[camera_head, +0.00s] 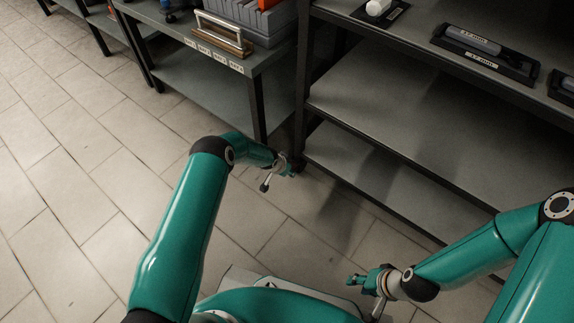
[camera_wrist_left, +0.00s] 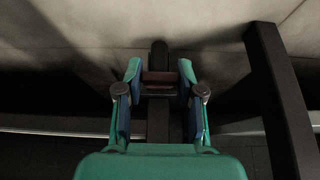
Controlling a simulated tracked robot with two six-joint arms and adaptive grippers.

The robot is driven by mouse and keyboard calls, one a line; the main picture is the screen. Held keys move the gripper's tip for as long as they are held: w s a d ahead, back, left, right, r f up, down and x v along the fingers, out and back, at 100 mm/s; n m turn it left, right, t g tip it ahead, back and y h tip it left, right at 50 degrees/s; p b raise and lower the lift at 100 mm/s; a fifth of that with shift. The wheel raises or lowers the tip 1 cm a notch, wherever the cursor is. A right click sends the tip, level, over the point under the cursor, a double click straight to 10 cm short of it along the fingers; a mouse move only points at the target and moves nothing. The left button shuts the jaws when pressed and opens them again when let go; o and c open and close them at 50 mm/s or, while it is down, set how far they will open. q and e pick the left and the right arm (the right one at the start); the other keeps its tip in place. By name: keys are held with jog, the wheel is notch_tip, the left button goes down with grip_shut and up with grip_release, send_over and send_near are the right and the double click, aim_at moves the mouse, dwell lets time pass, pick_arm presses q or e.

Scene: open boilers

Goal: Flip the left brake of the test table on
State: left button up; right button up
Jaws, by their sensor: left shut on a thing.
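My left gripper (camera_head: 288,170) is low near the floor, at the foot of the dark front-left leg (camera_head: 302,95) of the right-hand table. In the left wrist view its two fingers (camera_wrist_left: 159,72) are on either side of a small dark reddish-brown piece (camera_wrist_left: 158,88), likely the brake part, and it is shut on it. A dark upright strip (camera_wrist_left: 159,52) stands just behind that piece. The brake's position, on or off, is too small and dark to tell. My right gripper (camera_head: 358,281) is over the floor at the lower right, with nothing visible in it.
The right-hand table has a lower shelf (camera_head: 400,135) and labelled dark trays (camera_head: 485,50) on top. A second table (camera_head: 215,88) with a wooden-framed holder (camera_head: 222,35) stands to the left. A dark post (camera_wrist_left: 282,100) rises right of my left gripper. Tiled floor (camera_head: 75,170) is clear at left.

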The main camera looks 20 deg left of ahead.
pick_arm(q)
jog(key=p, duration=0.1)
jog(key=t+p, duration=0.1)
jog(key=p, duration=0.1)
jog(key=shift+s+a+f+t+h, duration=0.15)
jog(key=shift+s+f+t+h, duration=0.05)
jog(key=shift+t+h, duration=0.1)
jog(key=shift+f+t+p, duration=0.3)
jog(key=shift+f+t, duration=0.05)
jog(key=shift+t, duration=0.05)
pick_arm(e)
notch_tip(320, 180, up, 5)
pick_arm(q)
notch_tip(320, 180, down, 3)
jog(key=t+h+b, duration=0.1)
jog(key=t+b, duration=0.3)
jog(key=b, duration=0.2)
jog(key=shift+h, duration=0.4)
jog(key=shift+w+t+b, duration=0.1)
jog(key=shift+t+b, duration=0.5)
jog(key=shift+b, duration=0.5)
pick_arm(e)
notch_tip(320, 180, down, 8)
jog(key=shift+f, duration=0.15)
pick_arm(q)
jog(key=o, duration=1.1)
jog(key=shift+o, duration=0.2)
jog(key=shift+r, duration=0.1)
jog(key=v, duration=1.2)
